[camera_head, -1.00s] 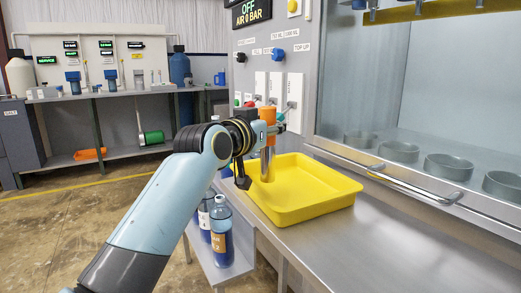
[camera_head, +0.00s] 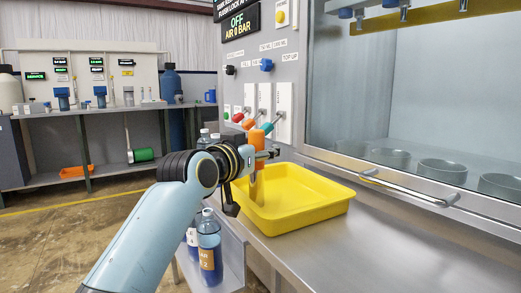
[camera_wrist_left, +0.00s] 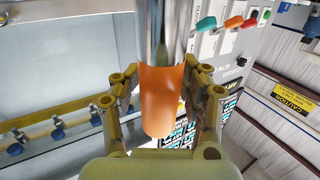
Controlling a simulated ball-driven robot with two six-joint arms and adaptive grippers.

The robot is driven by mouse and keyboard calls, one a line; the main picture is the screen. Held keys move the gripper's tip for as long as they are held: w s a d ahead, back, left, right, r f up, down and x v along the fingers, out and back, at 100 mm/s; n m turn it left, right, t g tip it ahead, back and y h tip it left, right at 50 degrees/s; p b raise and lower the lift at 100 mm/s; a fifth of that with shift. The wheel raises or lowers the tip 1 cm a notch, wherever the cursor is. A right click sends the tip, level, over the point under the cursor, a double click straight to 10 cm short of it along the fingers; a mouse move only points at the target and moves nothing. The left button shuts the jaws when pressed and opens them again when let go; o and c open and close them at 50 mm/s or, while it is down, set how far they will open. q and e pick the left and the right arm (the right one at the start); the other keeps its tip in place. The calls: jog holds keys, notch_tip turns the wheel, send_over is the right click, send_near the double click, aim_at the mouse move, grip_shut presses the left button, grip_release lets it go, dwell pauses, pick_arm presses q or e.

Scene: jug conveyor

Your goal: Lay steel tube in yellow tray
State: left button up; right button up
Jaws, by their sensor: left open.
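The steel tube (camera_head: 257,178) is upright at the left side of the yellow tray (camera_head: 313,217), with its orange end (camera_head: 257,137) at the top. Its lower end shows against the tray; I cannot tell whether it touches the floor of the tray. My left gripper (camera_head: 260,158) is at the tube's upper part, beside the tray's back left corner. In the left wrist view the open fingers (camera_wrist_left: 160,85) stand on both sides of the tube, whose orange end (camera_wrist_left: 160,105) points toward the palm. My right gripper is not in view.
The tray rests on a steel bench (camera_head: 350,245) with free room at the right. A glazed cabinet with a handle bar (camera_head: 405,188) stands behind it. Blue bottles (camera_head: 209,250) stand on a lower shelf. A panel with coloured levers (camera_head: 265,85) rises behind the gripper.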

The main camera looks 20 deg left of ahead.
pick_arm(q)
jog(key=shift+r, duration=0.1)
jog(key=s+a+p, duration=0.1)
jog(key=s+p, duration=0.1)
jog(key=s, duration=1)
jog(key=shift+a+r, duration=0.25)
jog(key=shift+a, duration=0.1)
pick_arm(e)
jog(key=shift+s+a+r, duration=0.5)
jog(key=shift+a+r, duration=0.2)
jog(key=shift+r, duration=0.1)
pick_arm(q)
jog(key=shift+f, duration=0.1)
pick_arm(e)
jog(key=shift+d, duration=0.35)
